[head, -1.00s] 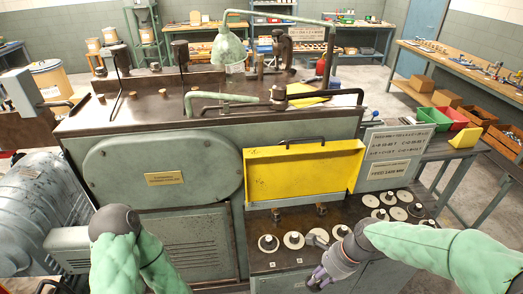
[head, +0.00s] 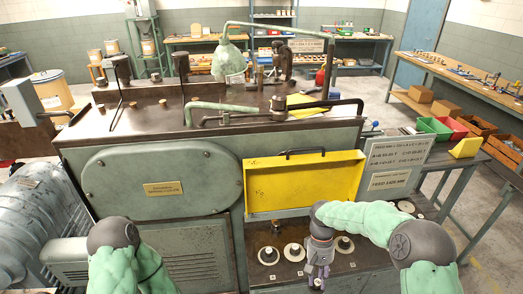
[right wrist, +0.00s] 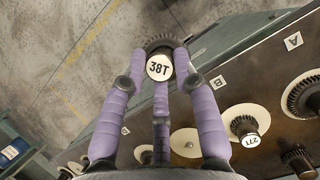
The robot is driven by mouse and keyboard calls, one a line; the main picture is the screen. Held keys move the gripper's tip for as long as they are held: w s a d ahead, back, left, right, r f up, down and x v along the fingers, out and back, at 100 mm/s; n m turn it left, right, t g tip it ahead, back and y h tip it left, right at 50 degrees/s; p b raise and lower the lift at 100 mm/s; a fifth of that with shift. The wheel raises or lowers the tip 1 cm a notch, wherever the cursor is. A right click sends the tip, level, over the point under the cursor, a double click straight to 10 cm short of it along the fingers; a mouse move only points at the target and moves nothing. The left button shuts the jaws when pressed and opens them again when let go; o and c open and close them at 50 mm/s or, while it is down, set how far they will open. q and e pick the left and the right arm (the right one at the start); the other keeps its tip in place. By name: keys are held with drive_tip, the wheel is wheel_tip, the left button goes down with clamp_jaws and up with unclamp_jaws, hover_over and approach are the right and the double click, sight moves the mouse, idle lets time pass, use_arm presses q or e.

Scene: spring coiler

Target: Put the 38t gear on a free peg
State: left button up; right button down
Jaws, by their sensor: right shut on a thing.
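The 38t gear (right wrist: 158,67) has a white cap marked 38T and a dark toothed rim in the right wrist view. My right gripper (right wrist: 160,60), purple-fingered, is shut on it, and the gear is held over the front edge of the machine's shelf. In the head view my right gripper (head: 317,279) points down at this edge, and the gear is mostly hidden by the fingers. Pale discs with dark hubs stand on the shelf, such as the disc (head: 268,255) left of the gripper. My left gripper is out of view.
The yellow tray-like guard (head: 303,185) stands above the shelf. The sign board (head: 397,152) is behind my right forearm. In the right wrist view, tags A (right wrist: 295,41) and B (right wrist: 219,82) mark the shelf's front, near a disc with an upside-down label (right wrist: 250,141).

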drive_tip(key=shift+r+p, duration=2.35)
drive_tip(key=shift+r, duration=0.8)
drive_tip(key=shift+f, duration=0.1)
